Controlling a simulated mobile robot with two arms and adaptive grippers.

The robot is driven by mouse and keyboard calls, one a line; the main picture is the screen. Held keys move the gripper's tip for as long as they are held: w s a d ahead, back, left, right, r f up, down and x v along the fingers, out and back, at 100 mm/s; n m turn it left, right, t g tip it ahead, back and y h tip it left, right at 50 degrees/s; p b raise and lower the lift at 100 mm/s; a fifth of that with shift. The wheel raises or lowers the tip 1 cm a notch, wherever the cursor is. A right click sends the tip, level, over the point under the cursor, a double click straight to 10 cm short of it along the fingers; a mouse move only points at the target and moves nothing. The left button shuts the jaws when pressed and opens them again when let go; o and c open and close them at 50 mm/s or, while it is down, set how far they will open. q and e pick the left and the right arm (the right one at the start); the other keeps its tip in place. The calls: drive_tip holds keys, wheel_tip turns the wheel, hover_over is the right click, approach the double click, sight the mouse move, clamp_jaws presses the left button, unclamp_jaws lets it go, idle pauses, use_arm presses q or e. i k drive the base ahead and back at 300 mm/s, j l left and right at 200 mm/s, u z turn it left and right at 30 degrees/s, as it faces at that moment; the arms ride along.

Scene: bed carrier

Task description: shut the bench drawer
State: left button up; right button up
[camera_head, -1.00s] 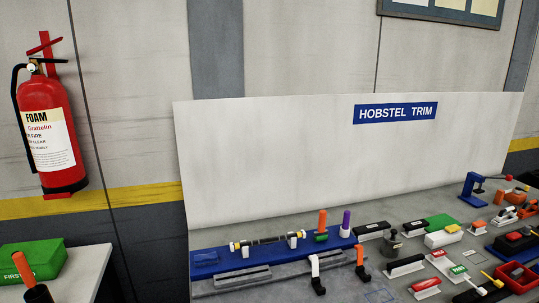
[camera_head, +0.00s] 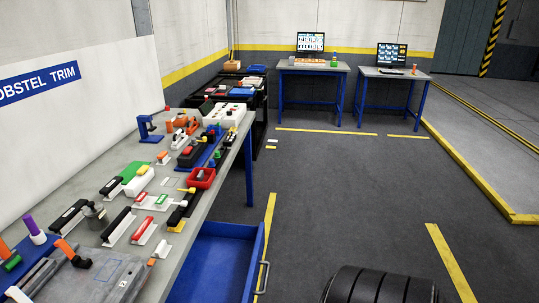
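The bench drawer (camera_head: 241,228) is blue and pulled out from the right side of the grey workbench, low in the head view. Its inside shows blue, and the part I can see looks empty. A grey bar handle (camera_head: 262,277) is on its outer front face. The workbench (camera_head: 172,262) runs from the lower left toward the back, with its top full of tools. The near end of the drawer is cut off by the frame's bottom edge. Neither of my grippers is in view.
A black tyre (camera_head: 378,287) stands at the bottom, right of the drawer, with floor between them. A blue bench leg (camera_head: 249,170) stands behind the drawer. A black cart (camera_head: 262,112) and two computer tables (camera_head: 312,69) are farther back.

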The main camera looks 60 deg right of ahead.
sight(222, 264)
drive_tip(key=z, duration=1.7)
